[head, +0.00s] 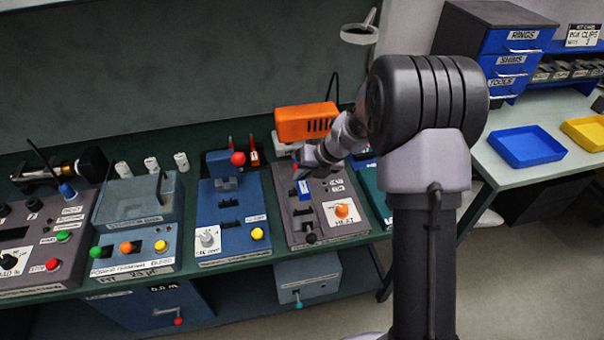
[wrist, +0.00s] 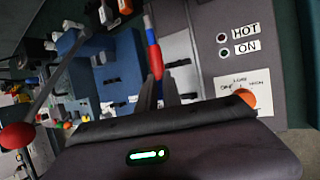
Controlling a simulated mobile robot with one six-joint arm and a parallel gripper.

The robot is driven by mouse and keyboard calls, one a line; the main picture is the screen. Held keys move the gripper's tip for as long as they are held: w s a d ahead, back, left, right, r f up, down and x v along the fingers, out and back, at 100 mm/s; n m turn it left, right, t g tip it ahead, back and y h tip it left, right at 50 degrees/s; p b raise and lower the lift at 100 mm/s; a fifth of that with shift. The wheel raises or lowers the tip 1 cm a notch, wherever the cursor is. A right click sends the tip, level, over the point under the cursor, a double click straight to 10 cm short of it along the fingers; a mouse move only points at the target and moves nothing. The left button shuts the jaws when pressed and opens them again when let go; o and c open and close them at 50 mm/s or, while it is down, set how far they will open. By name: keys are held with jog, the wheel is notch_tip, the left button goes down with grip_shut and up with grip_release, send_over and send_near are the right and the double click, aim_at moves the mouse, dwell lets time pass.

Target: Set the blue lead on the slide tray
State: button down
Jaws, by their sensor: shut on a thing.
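My gripper (head: 302,172) is over the grey heater unit (head: 325,228) with the orange knob. The lead's lower end is partly hidden by the fingers. No tray is readable as the slide tray; a blue tray (head: 528,147) lies on the right table.
A blue unit with slots (head: 229,212) and a yellow knob stands left of the heater unit. An orange box (head: 306,122) stands behind. A yellow tray (head: 589,132) and a blue drawer cabinet (head: 508,64) are at the right. Floor separates the two tables.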

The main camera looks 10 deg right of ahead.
jog(key=shift+f+b, duration=2.7)
jog(key=shift+f, duration=1.1)
jog(key=c, duration=1.4)
grip_release()
jog(key=shift+c, duration=0.2)
